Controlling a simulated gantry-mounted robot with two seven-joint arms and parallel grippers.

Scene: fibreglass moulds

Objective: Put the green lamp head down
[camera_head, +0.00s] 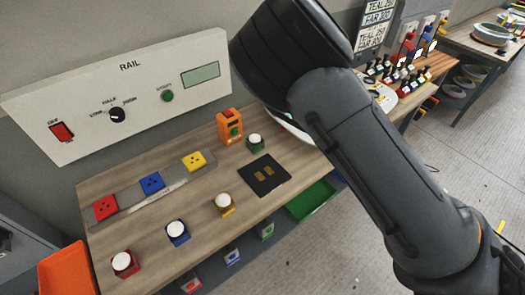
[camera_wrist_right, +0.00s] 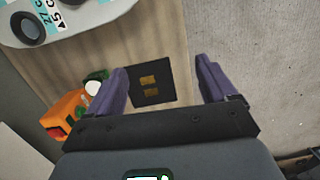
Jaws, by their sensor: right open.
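The green lamp head (camera_head: 256,143), a green block with a white dome, stands upright on the wooden bench between the orange device and the black square plate. In the right wrist view the lamp head (camera_wrist_right: 94,87) is partly hidden behind the left finger. My right gripper (camera_wrist_right: 163,86) is open, with nothing between its two purple fingers. The plate also shows in the head view (camera_head: 256,182). My right arm crosses the head view, and its gripper is hidden there. My left gripper is not in view.
Red (camera_head: 123,262), blue (camera_head: 178,231) and yellow (camera_head: 223,203) white-domed lamp heads stand along the front edge. A grey strip (camera_head: 126,202) carries red, blue and yellow sockets. The orange device (camera_head: 229,126) is close behind the green lamp head. A white RAIL panel (camera_head: 120,90) stands behind.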

